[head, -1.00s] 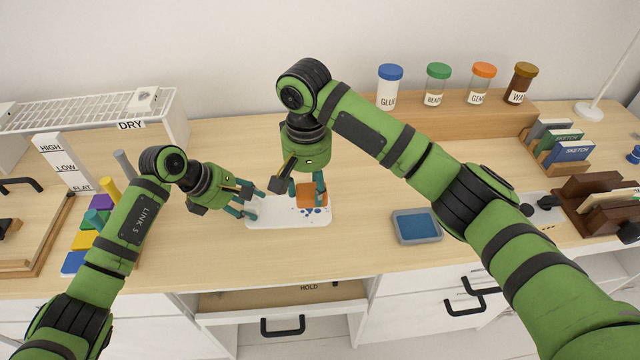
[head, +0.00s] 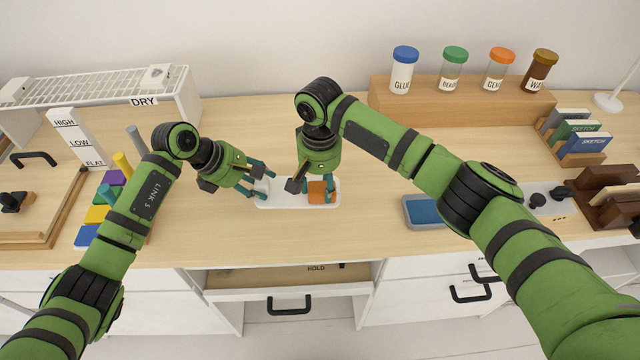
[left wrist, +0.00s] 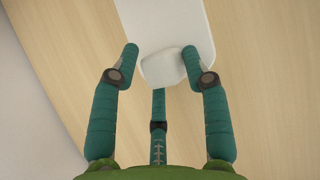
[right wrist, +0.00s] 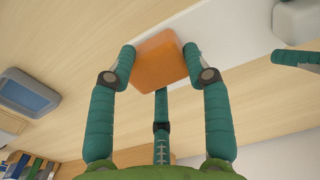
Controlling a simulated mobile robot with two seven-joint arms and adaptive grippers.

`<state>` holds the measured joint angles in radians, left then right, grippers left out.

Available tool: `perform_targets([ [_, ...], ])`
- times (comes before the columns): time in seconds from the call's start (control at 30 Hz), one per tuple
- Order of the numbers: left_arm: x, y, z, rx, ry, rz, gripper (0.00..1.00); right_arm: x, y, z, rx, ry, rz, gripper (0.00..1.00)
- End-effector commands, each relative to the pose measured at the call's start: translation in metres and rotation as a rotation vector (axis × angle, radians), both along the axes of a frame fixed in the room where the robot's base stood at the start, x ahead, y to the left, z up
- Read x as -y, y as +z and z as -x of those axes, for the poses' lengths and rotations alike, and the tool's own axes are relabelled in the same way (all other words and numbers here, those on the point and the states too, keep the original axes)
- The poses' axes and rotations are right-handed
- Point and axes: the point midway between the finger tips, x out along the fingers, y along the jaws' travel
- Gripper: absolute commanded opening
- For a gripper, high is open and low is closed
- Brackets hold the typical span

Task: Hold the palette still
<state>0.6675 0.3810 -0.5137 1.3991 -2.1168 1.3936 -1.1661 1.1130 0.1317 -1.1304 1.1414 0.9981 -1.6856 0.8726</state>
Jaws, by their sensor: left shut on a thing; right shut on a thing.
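The white palette (head: 287,195) lies flat on the desk in front of me. My left gripper (head: 262,184) is at its left end, shut on a raised white grip (left wrist: 163,68), which shows between the fingers in the left wrist view. My right gripper (head: 318,188) is shut on an orange block (head: 321,195) and holds it over the palette's right part. The block also shows between the fingers in the right wrist view (right wrist: 160,58). It hides that part of the palette; I cannot tell whether it presses on the surface.
A blue pad in a grey tray (head: 424,211) lies to the right. Colored blocks and pegs (head: 97,214) stand at left, beside a HIGH/LOW/FLAT sign (head: 77,138). A white DRY rack (head: 110,100) and jars (head: 452,70) are behind. The HOLD drawer (head: 290,282) is open below.

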Motion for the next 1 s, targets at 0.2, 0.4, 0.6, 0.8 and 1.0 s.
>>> perform_targets([
  [0.2,-0.002,-0.008,0.004,-0.016,-0.001,-0.01,0.01,0.002,-0.001,-0.02,-0.002,-0.002,0.003,0.19],
  [0.4,-0.002,-0.008,0.004,-0.016,-0.001,-0.009,0.01,0.002,-0.001,-0.035,-0.002,-0.001,0.002,0.19],
  [0.6,-0.002,-0.008,0.004,-0.016,-0.001,-0.009,0.01,0.003,-0.001,-0.047,-0.002,-0.002,0.001,0.19],
  [0.8,-0.002,-0.008,0.004,-0.016,-0.001,-0.009,0.01,0.005,-0.001,-0.053,0.001,0.001,0.003,0.19],
  [1.0,-0.002,-0.008,0.004,-0.016,-0.001,-0.009,0.01,0.003,-0.001,-0.04,0.0,0.002,0.0,0.19],
])
